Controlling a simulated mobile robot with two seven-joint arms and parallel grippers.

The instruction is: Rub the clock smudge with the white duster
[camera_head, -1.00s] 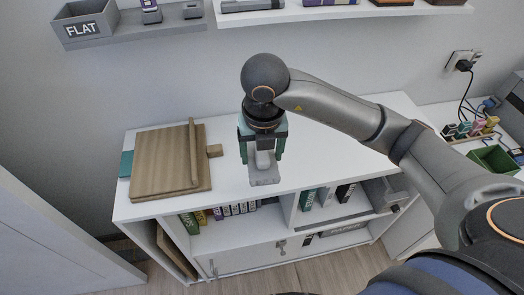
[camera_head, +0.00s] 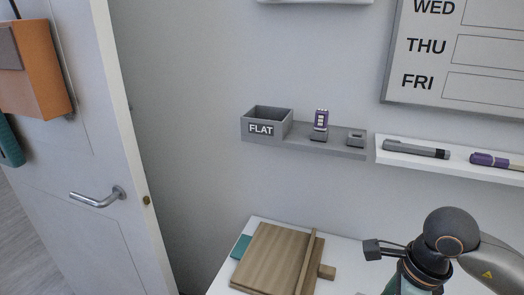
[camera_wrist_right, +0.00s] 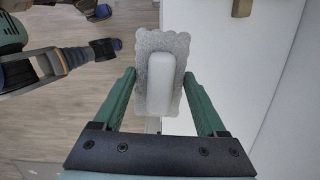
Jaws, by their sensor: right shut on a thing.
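The white duster (camera_wrist_right: 160,82) shows in the right wrist view, with a pale block handle on a scalloped, speckled grey-white pad. My right gripper (camera_wrist_right: 159,76) has its two green fingers on either side of the handle and is shut on it. In the head view only the wrist of my right arm (camera_head: 450,235) shows at the lower right; its fingertips and the duster are cut off below. No clock or smudge is in view. My left gripper cannot be made out in either view.
A grey wall shelf (camera_head: 340,151) carries a box marked FLAT (camera_head: 261,129) and small items. A white ledge (camera_head: 455,163) holds markers beneath a weekday board (camera_head: 455,55). Wooden boards (camera_head: 268,262) lie on the white desk. A white door (camera_head: 85,160) stands left.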

